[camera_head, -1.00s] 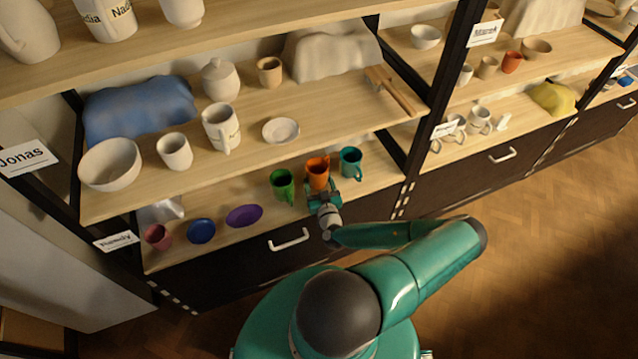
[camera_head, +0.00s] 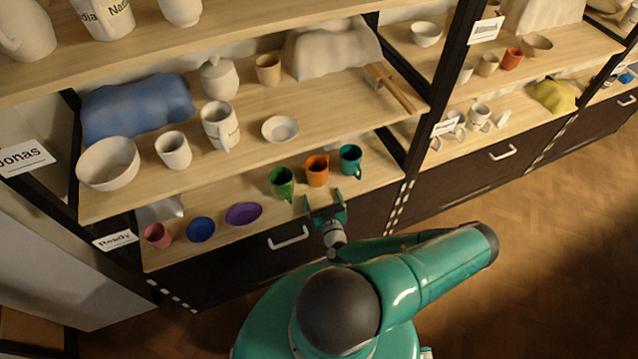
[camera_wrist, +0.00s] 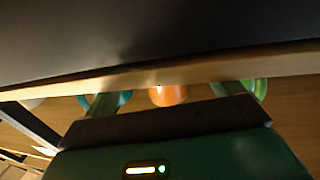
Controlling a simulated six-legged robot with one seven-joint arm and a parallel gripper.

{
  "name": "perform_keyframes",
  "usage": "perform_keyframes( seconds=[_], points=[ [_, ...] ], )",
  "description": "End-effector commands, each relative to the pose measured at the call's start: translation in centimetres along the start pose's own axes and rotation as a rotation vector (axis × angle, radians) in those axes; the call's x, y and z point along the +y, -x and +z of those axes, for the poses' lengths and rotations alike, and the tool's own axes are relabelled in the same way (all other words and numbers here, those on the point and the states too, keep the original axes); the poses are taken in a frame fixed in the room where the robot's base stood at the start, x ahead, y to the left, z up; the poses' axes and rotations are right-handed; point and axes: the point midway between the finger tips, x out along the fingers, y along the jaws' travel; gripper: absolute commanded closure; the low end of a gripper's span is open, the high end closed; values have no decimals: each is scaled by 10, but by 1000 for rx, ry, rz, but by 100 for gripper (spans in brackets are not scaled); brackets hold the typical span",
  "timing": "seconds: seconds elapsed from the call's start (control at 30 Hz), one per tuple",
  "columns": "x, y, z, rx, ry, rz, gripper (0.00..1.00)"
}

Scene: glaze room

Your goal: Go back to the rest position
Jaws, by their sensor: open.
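My gripper (camera_head: 325,205) is open and empty in the head view. It is just in front of the lower shelf's front edge, below the orange mug (camera_head: 317,170). The orange mug stands upright on the lower shelf between a green mug (camera_head: 282,183) and a teal mug (camera_head: 350,160). In the wrist view the orange mug (camera_wrist: 168,96) shows between and beyond the fingers, apart from them. Parts of the teal mug (camera_wrist: 105,103) and the green mug (camera_wrist: 240,88) show at either side.
The lower shelf also holds a purple dish (camera_head: 244,214), a blue dish (camera_head: 201,229) and a pink cup (camera_head: 157,235). The shelf above (camera_head: 255,150) overhangs the mugs. A drawer handle (camera_head: 289,238) juts out left of my gripper. The wooden floor (camera_head: 540,260) at right is clear.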

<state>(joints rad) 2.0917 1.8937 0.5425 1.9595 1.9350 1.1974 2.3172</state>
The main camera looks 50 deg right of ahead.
Motion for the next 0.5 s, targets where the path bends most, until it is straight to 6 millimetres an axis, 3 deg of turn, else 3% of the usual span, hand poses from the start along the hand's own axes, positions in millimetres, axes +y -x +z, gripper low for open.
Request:
perform_keyframes(
  seconds=[0.23, 0.5],
  points=[
    [1, 51, -6, 15, -1, 3, 8],
    [0, 74, -8, 23, 0, 2, 8]
  ],
)
